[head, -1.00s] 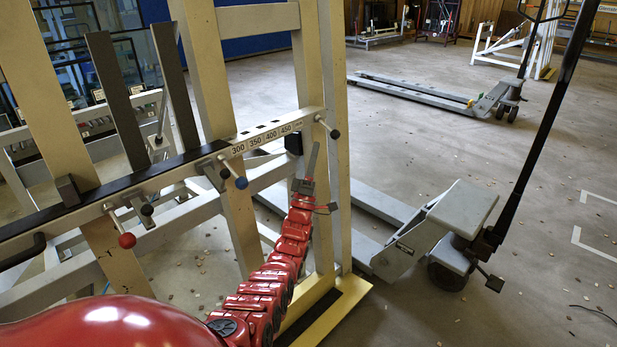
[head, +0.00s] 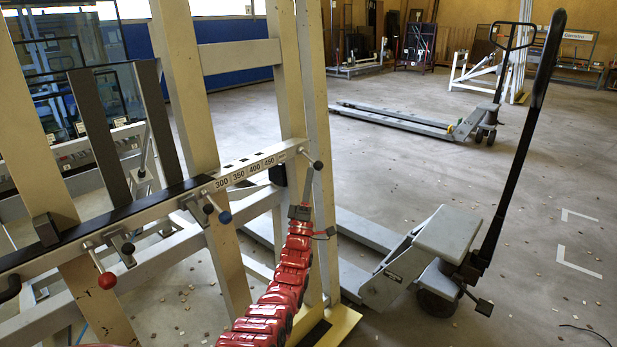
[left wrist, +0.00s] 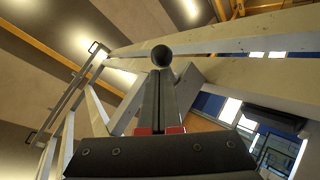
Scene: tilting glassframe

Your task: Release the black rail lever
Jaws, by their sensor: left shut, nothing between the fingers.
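The black rail lever, a thin rod with a round black knob (head: 318,165), sticks out at the right end of the white measuring rail (head: 262,164). My left gripper (head: 309,173) is upright just below and left of this knob, with its fingers together. In the left wrist view a round dark knob (left wrist: 161,55) shows just past the tips of my shut left fingers (left wrist: 159,80). I cannot tell whether they touch. Nothing is held. My right gripper is not in view.
Other levers on the rail carry a blue knob (head: 224,217), a red knob (head: 107,280) and black knobs. The frame's upright posts (head: 318,100) stand close beside my left arm. A grey pallet truck (head: 447,232) stands right; open floor lies beyond it.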

